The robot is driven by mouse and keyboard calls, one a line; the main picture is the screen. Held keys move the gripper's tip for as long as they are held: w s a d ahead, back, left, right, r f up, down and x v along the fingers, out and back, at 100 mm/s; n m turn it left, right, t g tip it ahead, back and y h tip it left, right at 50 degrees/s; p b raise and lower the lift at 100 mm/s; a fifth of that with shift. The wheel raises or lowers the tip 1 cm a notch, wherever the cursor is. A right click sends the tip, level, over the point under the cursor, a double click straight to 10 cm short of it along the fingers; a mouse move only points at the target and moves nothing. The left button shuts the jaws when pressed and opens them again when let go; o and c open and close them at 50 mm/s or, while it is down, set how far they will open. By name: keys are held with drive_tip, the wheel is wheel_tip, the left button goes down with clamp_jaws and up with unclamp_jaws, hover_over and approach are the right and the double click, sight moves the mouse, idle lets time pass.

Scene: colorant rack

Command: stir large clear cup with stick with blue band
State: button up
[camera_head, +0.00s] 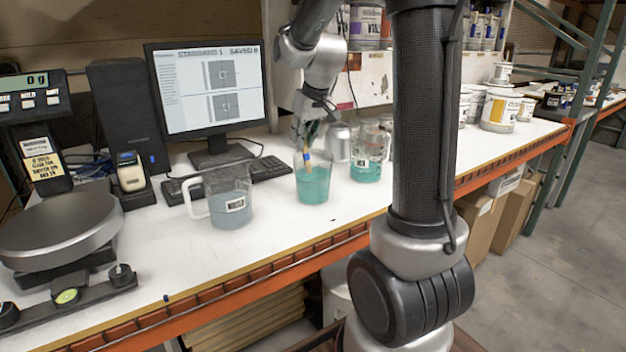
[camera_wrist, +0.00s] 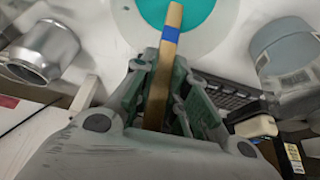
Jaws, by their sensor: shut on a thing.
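A large clear cup (camera_head: 313,187) with teal liquid stands upright on the white table, near the middle of the head view. Its teal contents also show at the top of the wrist view (camera_wrist: 208,22). My gripper (camera_head: 305,133) is above this cup, fingers pointing down. It is shut on a tan wooden stick (camera_wrist: 163,85) with a blue band (camera_wrist: 170,33), which sits beyond the fingertips. In the head view the stick (camera_head: 307,157) reaches down inside the cup's rim; its lower end is hidden, so I cannot tell how deep it goes.
A handled pitcher (camera_head: 229,205) of blue-grey liquid stands left of the cup. A smaller clear cup (camera_head: 366,165) of teal liquid and a metal can (camera_head: 339,141) are close on the right and behind. A keyboard (camera_head: 262,171) lies behind.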

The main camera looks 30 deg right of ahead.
idle(0.4)
drive_tip(key=w+r, duration=0.4)
drive_tip(key=r, duration=0.9)
drive_tip(key=shift+a+r, duration=0.15)
idle(0.4)
idle(0.8)
wheel_tip(320, 180, up, 5)
idle(0.4)
idle(0.5)
